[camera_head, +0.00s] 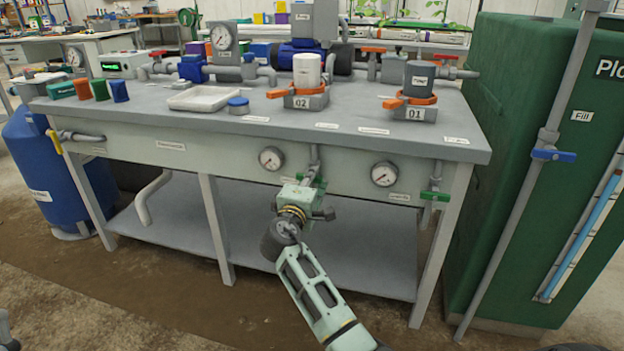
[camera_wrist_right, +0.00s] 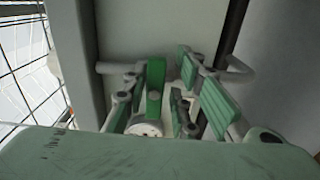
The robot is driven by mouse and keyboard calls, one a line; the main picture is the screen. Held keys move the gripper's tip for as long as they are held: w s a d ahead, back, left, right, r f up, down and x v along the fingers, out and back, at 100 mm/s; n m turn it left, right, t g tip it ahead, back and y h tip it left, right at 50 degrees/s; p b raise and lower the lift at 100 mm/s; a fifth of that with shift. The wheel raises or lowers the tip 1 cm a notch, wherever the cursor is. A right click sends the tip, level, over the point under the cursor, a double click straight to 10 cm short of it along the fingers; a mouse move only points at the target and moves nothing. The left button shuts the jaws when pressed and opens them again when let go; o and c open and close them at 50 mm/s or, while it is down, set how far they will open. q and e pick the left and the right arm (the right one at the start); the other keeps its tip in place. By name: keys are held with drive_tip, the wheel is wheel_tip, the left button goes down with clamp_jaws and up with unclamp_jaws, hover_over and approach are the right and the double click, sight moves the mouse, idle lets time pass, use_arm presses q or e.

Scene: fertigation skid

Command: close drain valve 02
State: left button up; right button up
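In the head view my right gripper (camera_head: 303,190) reaches up to the front of the bench, under the filter marked 02 (camera_head: 301,102), and hides most of the valve there. In the right wrist view a green valve handle (camera_wrist_right: 155,88) stands upright on a pale round fitting (camera_wrist_right: 145,128). My right gripper (camera_wrist_right: 166,100) is open there, with green-padded fingers on both sides of the handle. Gaps show between the pads and the handle. A similar green-handled valve (camera_head: 435,196) hangs at the right, under the filter marked 01 (camera_head: 415,113).
Pressure gauges (camera_head: 271,158) (camera_head: 384,173) sit on the bench front beside my gripper. The bench (camera_head: 400,143) carries pumps, a white tray (camera_head: 203,98) and orange-handled valves. A green tank (camera_head: 510,90) stands at the right, a blue tank (camera_head: 35,170) at the left.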

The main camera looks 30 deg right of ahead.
drive_tip(key=shift+o, duration=0.6)
drive_tip(key=shift+r, duration=0.1)
drive_tip(key=shift+a, duration=0.1)
drive_tip(key=v, duration=1.1)
drive_tip(key=shift+s+a, duration=0.25)
drive_tip(key=shift+s, duration=0.1)
drive_tip(key=shift+w, duration=0.1)
